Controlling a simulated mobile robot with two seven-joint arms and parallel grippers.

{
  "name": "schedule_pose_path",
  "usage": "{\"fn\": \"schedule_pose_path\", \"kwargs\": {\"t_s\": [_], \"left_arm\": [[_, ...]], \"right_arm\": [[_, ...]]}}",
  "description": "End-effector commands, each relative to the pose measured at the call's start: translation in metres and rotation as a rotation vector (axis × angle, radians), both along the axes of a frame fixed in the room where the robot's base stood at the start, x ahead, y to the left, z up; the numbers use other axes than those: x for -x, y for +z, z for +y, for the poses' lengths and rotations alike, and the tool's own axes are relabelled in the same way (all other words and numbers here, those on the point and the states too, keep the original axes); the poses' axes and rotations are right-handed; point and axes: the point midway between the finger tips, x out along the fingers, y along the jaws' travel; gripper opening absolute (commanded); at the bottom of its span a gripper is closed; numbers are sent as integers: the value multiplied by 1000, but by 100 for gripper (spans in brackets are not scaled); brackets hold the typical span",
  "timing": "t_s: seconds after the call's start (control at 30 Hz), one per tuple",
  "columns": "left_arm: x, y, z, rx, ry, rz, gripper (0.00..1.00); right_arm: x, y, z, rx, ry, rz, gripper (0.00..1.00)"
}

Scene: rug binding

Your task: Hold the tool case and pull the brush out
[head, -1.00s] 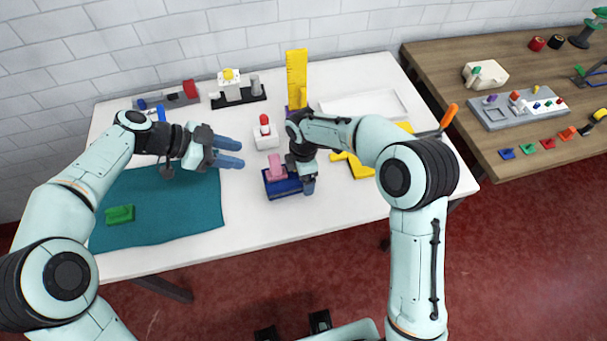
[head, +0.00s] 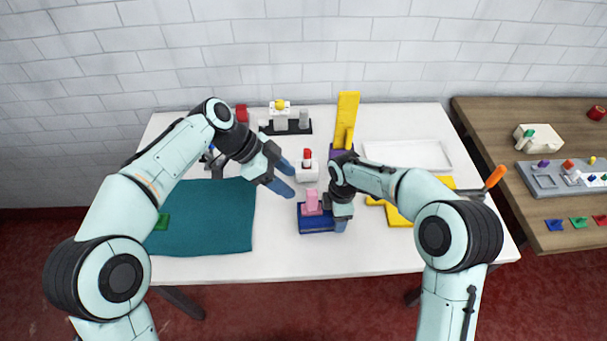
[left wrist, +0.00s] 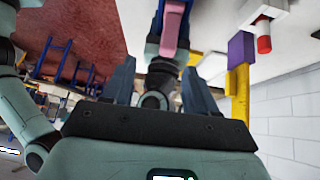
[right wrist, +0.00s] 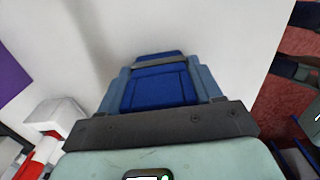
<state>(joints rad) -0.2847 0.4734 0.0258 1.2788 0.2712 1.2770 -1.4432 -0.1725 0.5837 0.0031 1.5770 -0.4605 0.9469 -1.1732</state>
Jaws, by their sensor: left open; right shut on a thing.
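The blue tool case (head: 316,225) lies on the white table, and the pink brush (head: 312,202) sticks up from it. My right gripper (head: 341,224) is shut on the case from its right side; in the right wrist view the case (right wrist: 160,87) sits between both fingers. My left gripper (head: 290,178) is open and empty, up and to the left of the brush. In the left wrist view the brush (left wrist: 172,30) shows beyond the open fingers, apart from them. The brush's lower part is hidden in the case.
A white block with a red top (head: 307,168) stands just behind the case. A yellow upright piece (head: 346,120) in a purple base is behind my right gripper. A teal cloth (head: 205,225) covers the table's left. A white tray (head: 410,155) is at the back right.

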Motion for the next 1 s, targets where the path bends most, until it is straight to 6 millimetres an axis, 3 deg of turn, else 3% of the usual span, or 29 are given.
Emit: {"fn": "schedule_pose_path", "kwargs": {"t_s": [0.2,0.37,0.47,1.0], "left_arm": [[-2,27,-17,-201,50,-38,57],[-4,30,-20,-257,85,-51,57],[-4,22,-23,-261,89,-52,57],[-4,-64,-59,-258,87,-50,57]], "right_arm": [[0,0,0,0,0,-1,21],[0,1,0,0,0,-1,21],[0,1,0,-1,0,-1,21],[0,1,0,-1,0,-2,21]]}}
